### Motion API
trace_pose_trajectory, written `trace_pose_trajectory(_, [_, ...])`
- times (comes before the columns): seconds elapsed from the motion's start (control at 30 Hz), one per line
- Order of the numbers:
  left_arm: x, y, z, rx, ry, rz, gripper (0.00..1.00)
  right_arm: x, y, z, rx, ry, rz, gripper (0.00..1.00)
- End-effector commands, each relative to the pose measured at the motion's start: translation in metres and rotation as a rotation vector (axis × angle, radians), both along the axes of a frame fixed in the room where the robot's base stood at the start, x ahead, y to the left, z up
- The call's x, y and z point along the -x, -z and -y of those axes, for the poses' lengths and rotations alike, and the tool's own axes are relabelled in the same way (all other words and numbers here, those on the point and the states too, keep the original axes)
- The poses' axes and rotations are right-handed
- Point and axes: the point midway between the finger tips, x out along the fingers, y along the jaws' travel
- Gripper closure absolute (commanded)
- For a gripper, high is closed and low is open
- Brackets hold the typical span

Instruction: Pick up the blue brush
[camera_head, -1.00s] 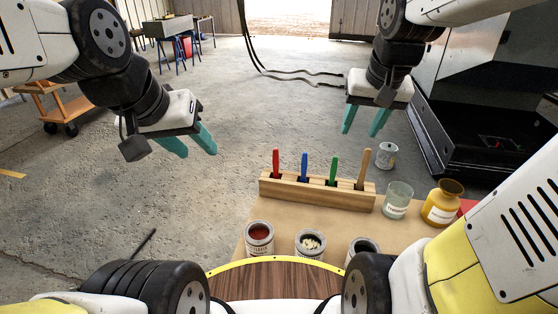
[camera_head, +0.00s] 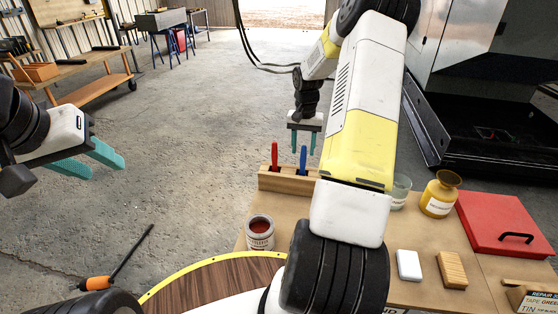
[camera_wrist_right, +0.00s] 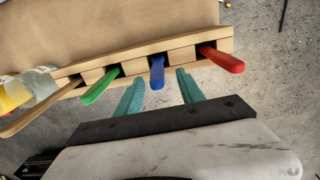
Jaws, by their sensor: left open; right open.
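The blue brush (camera_head: 303,158) stands upright in a slot of the wooden holder (camera_head: 284,182), just right of the red brush (camera_head: 275,155). In the right wrist view the blue brush (camera_wrist_right: 157,72) lies between the teal fingers, near their tips. My right gripper (camera_head: 302,148) is open behind the holder, at the blue handle; it also shows in the right wrist view (camera_wrist_right: 160,88). I cannot tell if a finger touches the handle. My left gripper (camera_head: 102,165) is open and empty at the left, over the floor. Bristles are hidden in the holder.
A green brush (camera_wrist_right: 100,85) and a tan brush (camera_wrist_right: 40,107) stand in the same holder; my right arm hides them in the head view. A paint can (camera_head: 260,233), yellow bottle (camera_head: 440,195), glass jar (camera_head: 400,191) and red case (camera_head: 503,224) are on the table.

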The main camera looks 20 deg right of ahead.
Motion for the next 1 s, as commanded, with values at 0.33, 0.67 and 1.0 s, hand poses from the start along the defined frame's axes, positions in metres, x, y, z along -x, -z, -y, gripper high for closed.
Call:
trace_pose_trajectory(0.33, [0.000,0.000,0.000,0.000,0.000,0.000,0.57,0.005,0.046,-0.001,-0.003,-0.002,-0.003,0.55])
trace_pose_trajectory(0.67, [0.000,0.000,0.000,0.000,0.000,0.000,0.57,0.004,0.068,0.000,0.000,-0.002,0.000,0.55])
trace_pose_trajectory(1.0, [0.000,0.000,0.000,0.000,0.000,0.000,0.57,0.004,0.068,0.000,0.000,-0.003,0.000,1.00])
